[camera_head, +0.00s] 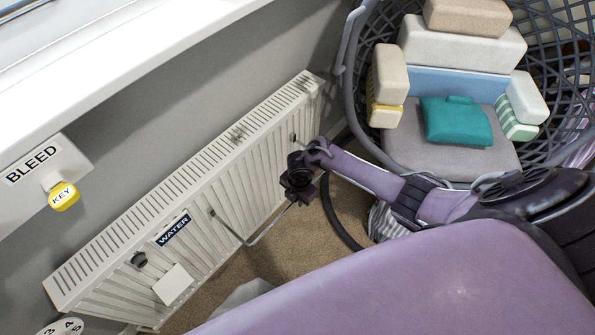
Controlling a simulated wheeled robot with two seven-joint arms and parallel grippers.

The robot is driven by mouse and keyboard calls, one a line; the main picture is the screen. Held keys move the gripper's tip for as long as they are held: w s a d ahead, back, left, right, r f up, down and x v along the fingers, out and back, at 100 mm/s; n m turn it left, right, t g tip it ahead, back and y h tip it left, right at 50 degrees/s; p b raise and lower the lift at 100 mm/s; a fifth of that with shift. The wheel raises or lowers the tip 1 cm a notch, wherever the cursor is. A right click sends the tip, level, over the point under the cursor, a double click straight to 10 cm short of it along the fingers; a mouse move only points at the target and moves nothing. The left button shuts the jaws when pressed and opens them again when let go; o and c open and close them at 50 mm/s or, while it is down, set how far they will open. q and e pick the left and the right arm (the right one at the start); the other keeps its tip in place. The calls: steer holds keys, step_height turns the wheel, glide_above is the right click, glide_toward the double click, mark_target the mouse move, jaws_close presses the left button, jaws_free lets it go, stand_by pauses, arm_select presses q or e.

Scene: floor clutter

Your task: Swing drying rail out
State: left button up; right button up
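The drying rail (263,234) is a thin grey bar on the front of the white ribbed radiator (185,205). Its near end meets the radiator near the WATER label, and its outer bar stands away from the panel. My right gripper (297,183), dark at the end of a lilac arm, is at the far part of the rail and covers some of it. The fingers are small and dark, so I cannot tell whether they are closed around the bar. My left gripper is out of view.
A dark hose (333,217) runs below the gripper. A yellow KEY tag (64,196) hangs at left. Carpet (283,262) shows below the radiator.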

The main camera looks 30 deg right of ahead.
steer(key=shift+o, duration=0.5)
steer(key=shift+r, duration=0.15)
steer(key=shift+r, duration=0.35)
steer(key=r+p, duration=0.1)
steer(key=r, duration=0.2)
steer(key=r+p, duration=0.1)
steer(key=r, duration=0.3)
steer(key=shift+s+d, duration=0.1)
steer(key=shift+s, duration=0.1)
steer(key=shift+f, duration=0.1)
